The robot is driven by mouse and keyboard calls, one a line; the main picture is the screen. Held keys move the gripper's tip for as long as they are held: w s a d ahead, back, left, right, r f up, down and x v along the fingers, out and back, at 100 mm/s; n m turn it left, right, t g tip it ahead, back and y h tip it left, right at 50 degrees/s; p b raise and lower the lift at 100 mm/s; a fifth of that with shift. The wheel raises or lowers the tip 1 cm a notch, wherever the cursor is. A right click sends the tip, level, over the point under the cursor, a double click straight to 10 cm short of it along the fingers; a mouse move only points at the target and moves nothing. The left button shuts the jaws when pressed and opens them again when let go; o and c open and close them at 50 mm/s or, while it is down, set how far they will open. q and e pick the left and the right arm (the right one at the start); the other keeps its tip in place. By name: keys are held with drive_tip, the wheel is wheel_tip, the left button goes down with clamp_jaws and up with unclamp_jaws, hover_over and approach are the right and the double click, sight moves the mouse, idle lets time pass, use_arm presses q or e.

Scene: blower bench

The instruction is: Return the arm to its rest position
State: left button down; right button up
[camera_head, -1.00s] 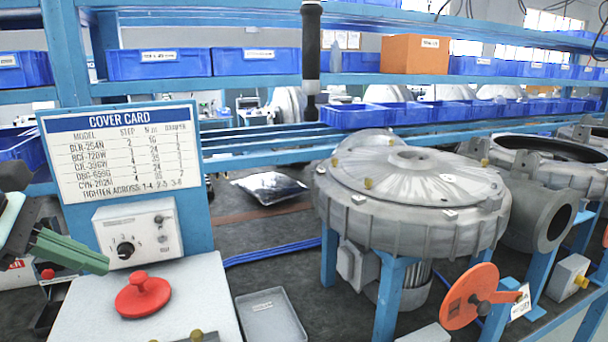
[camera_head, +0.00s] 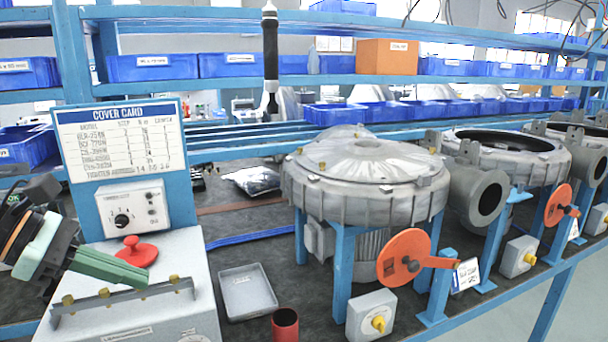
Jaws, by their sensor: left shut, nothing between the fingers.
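My left gripper (camera_head: 128,274) comes in from the left edge, its green fingers closed together with nothing between them. It is over the left side of the light grey control box (camera_head: 175,262), near the red knob (camera_head: 136,252), and overlaps the knob's lower edge in the picture. I cannot tell whether it touches anything. My right gripper is not in view.
A grey blower (camera_head: 365,185) stands on blue legs in the middle, with an orange disc (camera_head: 404,256) at its front. A grey tray (camera_head: 248,292) and a red cup (camera_head: 285,325) lie between. A cover card (camera_head: 120,140) stands behind the box. Blue bins fill the shelves.

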use_arm(q)
drive_tip(key=w+d+f+n+t+h, duration=0.25)
drive_tip(key=d+f+n+h, duration=0.25)
drive_tip(key=d+n+h, duration=0.55)
drive_tip(key=w+a+f+n+t+y, duration=0.25)
drive_tip(key=f+n+t+y, duration=0.6)
drive_tip(key=n, duration=0.95)
drive_tip(key=s+a+f+n+g+y+p, duration=0.1)
drive_tip(key=s+f+n+y, duration=0.15)
drive_tip(key=f+n, duration=0.6)
drive_tip(key=s+a+f+n+y, duration=0.15)
drive_tip(key=f+n+y, duration=0.3)
drive_tip(key=f, duration=0.65)
drive_tip(key=s+d+f+n+g+y, duration=0.1)
drive_tip(key=s+d+f+n+g, duration=0.2)
drive_tip(key=s+f, duration=1)
drive_tip(key=s+n+g, duration=0.1)
drive_tip(key=n+g, duration=0.1)
drive_tip(key=n, duration=0.1)
drive_tip(key=shift+d+n+g, duration=0.2)
drive_tip(key=shift+n+g, duration=0.15)
drive_tip(key=shift+g, duration=0.05)
drive_tip(key=shift+s+f, duration=0.1)
